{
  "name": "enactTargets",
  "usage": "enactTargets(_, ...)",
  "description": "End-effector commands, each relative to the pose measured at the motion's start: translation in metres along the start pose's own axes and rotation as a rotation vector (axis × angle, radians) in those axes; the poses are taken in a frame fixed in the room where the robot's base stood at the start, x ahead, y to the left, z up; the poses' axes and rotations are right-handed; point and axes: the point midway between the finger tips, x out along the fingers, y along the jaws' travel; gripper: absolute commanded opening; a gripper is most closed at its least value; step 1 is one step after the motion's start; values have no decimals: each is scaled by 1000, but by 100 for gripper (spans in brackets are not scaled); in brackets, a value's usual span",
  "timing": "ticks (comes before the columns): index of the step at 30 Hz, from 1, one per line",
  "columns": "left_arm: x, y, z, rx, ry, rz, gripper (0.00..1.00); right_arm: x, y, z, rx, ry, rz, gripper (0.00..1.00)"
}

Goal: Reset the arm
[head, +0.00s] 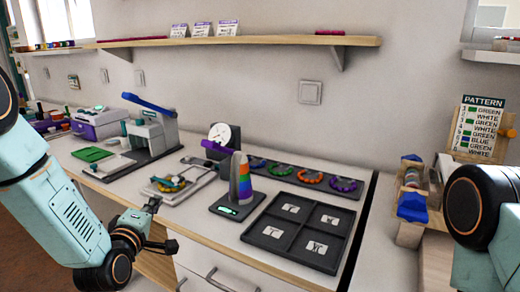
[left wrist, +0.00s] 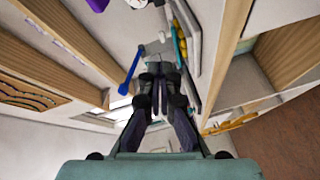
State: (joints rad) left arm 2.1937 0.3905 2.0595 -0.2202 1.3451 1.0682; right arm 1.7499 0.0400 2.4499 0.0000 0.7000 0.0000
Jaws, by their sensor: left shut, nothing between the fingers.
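My left arm comes in from the left in the head view. At the right edge of the head view only a black joint and part of a link of my right arm show. The right gripper is out of view.
A pattern card (head: 480,122) stands at right. A shelf (head: 250,41) runs above.

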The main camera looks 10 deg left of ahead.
Motion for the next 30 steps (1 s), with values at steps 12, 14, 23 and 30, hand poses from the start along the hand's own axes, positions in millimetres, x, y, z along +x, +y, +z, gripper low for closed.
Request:
enactTargets(12,-120,-156,94,733,-510,-510,0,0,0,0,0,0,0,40)
enactTargets(14,-150,-178,107,807,-617,-569,0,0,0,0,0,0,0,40)
enactTargets(23,-318,-256,143,1025,-1129,-808,0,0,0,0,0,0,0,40)
enactTargets(30,-390,-278,149,1044,-1295,-898,0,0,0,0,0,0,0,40)
